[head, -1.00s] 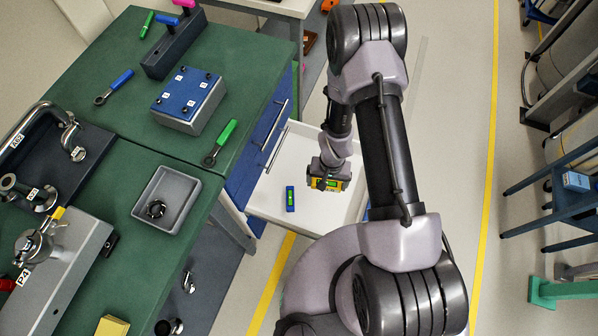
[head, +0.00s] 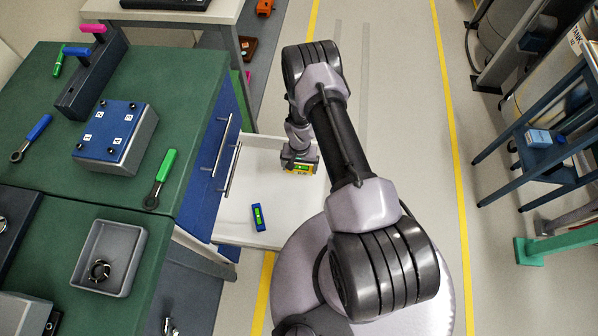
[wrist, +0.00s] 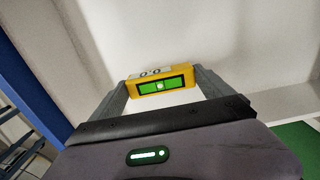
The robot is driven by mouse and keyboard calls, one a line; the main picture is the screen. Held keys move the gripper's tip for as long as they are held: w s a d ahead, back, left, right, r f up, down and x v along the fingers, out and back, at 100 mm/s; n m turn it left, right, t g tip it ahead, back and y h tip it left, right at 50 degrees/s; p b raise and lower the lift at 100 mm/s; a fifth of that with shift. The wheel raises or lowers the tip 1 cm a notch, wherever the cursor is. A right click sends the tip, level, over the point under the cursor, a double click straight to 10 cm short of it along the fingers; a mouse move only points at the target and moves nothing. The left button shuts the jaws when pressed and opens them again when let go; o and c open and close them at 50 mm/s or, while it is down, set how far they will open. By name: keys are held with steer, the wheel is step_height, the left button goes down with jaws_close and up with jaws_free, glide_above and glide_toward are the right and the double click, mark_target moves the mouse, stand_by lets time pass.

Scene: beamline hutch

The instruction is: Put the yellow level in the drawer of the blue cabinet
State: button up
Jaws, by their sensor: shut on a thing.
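The yellow level (head: 299,168) has a green window and is held between the fingers of my gripper (head: 300,160). In the wrist view the level (wrist: 162,86) sits across the two fingers of my gripper (wrist: 165,92), with white drawer surface behind it. The open white drawer (head: 243,212) extends from the blue cabinet (head: 205,185). My gripper and the level are over the drawer; whether the level touches its floor I cannot tell. A blue level (head: 258,217) with a green window lies in the near part of the drawer.
The green bench top (head: 185,105) carries a blue-topped block (head: 115,137), a green-handled tool (head: 160,178) and a grey tray (head: 108,258). The floor between drawer and cart is clear.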

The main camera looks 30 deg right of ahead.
mark_target(300, 166)
steer(key=f, duration=0.1)
steer(key=f+b, duration=0.2)
steer(key=shift+w+d+f, duration=0.2)
steer(key=shift+w+f, duration=0.1)
steer(key=shift+f, duration=0.1)
steer(key=shift+r, duration=0.15)
steer(key=o, duration=1.3)
steer(key=shift+c, duration=0.2)
